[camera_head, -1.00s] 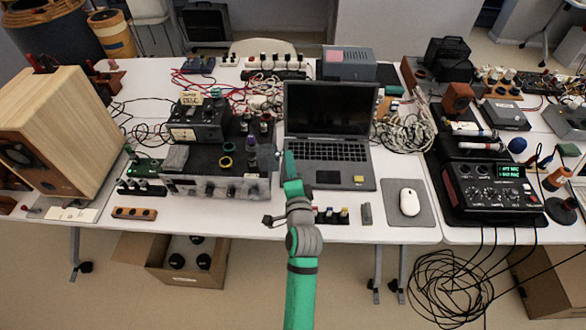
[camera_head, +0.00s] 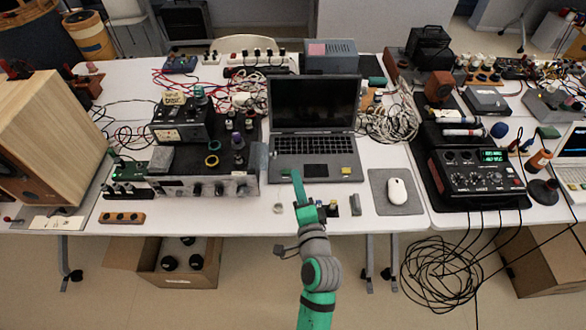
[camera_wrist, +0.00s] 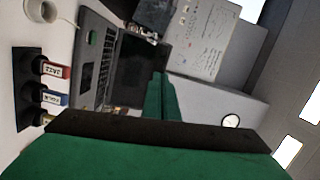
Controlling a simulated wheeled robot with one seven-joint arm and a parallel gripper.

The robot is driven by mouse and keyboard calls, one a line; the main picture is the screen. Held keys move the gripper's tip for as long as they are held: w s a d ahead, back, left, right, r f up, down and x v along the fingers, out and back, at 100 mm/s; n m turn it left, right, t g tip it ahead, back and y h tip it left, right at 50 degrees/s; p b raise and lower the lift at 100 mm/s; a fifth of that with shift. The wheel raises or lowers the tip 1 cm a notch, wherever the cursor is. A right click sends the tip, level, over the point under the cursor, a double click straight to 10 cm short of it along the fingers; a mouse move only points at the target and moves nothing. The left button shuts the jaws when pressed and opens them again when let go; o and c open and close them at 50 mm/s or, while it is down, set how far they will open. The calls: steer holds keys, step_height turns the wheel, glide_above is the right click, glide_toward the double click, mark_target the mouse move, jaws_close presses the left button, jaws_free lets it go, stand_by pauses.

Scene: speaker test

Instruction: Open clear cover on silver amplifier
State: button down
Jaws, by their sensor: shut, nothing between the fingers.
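The silver amplifier (camera_head: 246,187) sits at the front left of the table, with a row of knobs on its front panel. I cannot clearly make out a clear cover on it. A grey block, yellow and blue rings and small bottles stand on its dark top. My green gripper (camera_head: 297,177) is to the right of the amplifier, apart from it, over the front edge of the laptop. Its fingers are shut with nothing between them. In the wrist view the gripper (camera_wrist: 160,95) points past the laptop, and the amplifier does not show.
The open laptop (camera_head: 314,145) stands right of the amplifier. A mouse (camera_head: 398,191) on a grey pad is further right. A wooden speaker (camera_head: 50,140) stands at the left.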

steer(key=shift+s, duration=0.5)
steer(key=shift+f, duration=0.1)
